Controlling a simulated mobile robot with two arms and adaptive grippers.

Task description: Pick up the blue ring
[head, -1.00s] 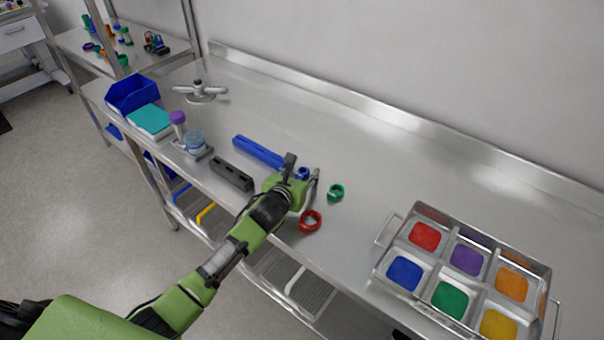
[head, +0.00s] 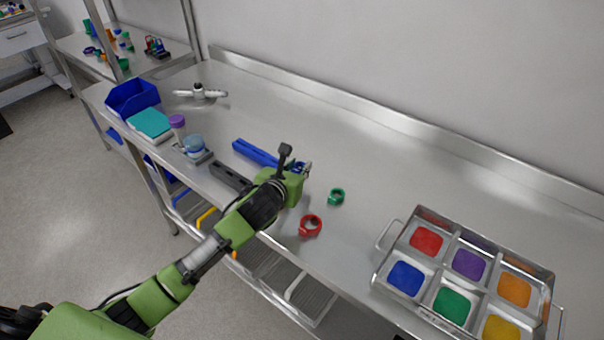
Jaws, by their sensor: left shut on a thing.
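My left gripper (head: 296,163) reaches over the steel bench from the front and is shut on the blue ring (head: 301,168). Only a small part of the blue ring shows between the fingers; the gripper body hides the rest. I cannot tell whether the ring still touches the bench. A green ring (head: 337,197) and a red ring (head: 310,226) lie on the bench to the right of the gripper. My right gripper is not in view.
A blue bar (head: 256,153) and a dark slotted block (head: 229,177) lie left of the gripper. A metal tray (head: 388,262) with several coloured compartments stands at the right. A blue bin (head: 132,97) is at the far left.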

